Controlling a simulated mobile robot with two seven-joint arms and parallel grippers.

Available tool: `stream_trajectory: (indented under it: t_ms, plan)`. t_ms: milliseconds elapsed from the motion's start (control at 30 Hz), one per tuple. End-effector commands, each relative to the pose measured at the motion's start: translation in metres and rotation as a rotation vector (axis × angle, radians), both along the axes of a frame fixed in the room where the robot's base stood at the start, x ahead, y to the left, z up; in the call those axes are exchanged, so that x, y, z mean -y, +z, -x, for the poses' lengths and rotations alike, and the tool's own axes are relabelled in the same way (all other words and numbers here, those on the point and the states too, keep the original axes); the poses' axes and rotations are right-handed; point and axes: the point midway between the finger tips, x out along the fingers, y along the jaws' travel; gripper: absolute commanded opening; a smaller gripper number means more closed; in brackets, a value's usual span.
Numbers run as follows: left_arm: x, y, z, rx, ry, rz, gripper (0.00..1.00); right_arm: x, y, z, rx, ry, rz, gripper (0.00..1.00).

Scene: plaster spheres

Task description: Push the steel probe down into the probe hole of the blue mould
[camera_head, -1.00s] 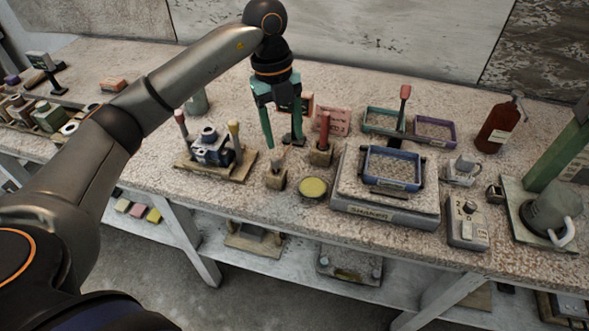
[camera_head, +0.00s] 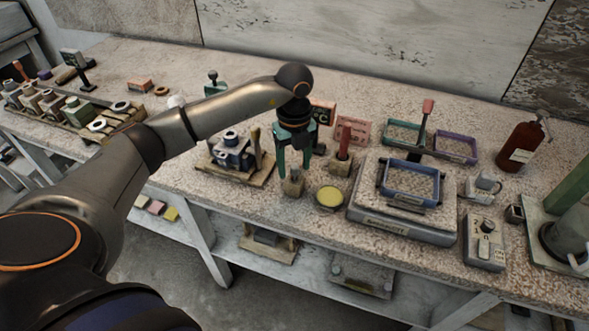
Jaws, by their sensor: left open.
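The blue mould (camera_head: 231,153) sits on a wooden board on the table, left of my left gripper. My left gripper (camera_head: 294,170) has green fingers, points down and is open. Its fingertips are just over a small wooden block (camera_head: 293,187), one on each side of its top. A small grey piece, probably the steel probe (camera_head: 294,174), stands in that block between the fingers. It is too small and too covered to be sure. I cannot make out the probe hole in the mould. My right gripper is out of view.
A wooden block with a red handle (camera_head: 342,160) and a yellow round dish (camera_head: 329,197) stand close to the right of the gripper. A scale with a blue frame (camera_head: 411,181) is further right. An upright peg (camera_head: 255,143) rises from the mould's board.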

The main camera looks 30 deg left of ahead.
Motion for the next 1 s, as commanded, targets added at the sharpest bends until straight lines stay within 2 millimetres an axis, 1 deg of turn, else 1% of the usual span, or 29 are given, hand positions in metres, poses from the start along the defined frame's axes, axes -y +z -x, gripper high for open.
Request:
stream_trajectory:
  t_ms: [33, 133, 367, 900, 933, 1000]
  plan:
    - [0.0002, -0.0058, 0.0004, -0.001, 0.000, -0.001, 0.62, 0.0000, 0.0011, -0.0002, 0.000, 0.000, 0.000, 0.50]
    - [0.0003, -0.0123, 0.0002, 0.000, -0.001, 0.000, 0.62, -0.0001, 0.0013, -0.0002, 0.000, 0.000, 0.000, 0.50]
    - [0.0004, -0.0132, -0.0001, 0.001, -0.001, 0.001, 0.62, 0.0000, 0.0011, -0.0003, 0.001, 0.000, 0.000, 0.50]
    - [0.0006, -0.0127, -0.0002, 0.002, -0.001, 0.001, 0.01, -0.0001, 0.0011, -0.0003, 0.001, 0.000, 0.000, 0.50]
    - [0.0006, -0.0127, -0.0002, 0.002, -0.001, 0.001, 0.00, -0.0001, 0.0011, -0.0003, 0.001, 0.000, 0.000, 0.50]
    - [0.0006, -0.0127, -0.0002, 0.002, -0.001, 0.001, 0.00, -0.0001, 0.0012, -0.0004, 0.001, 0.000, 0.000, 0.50]
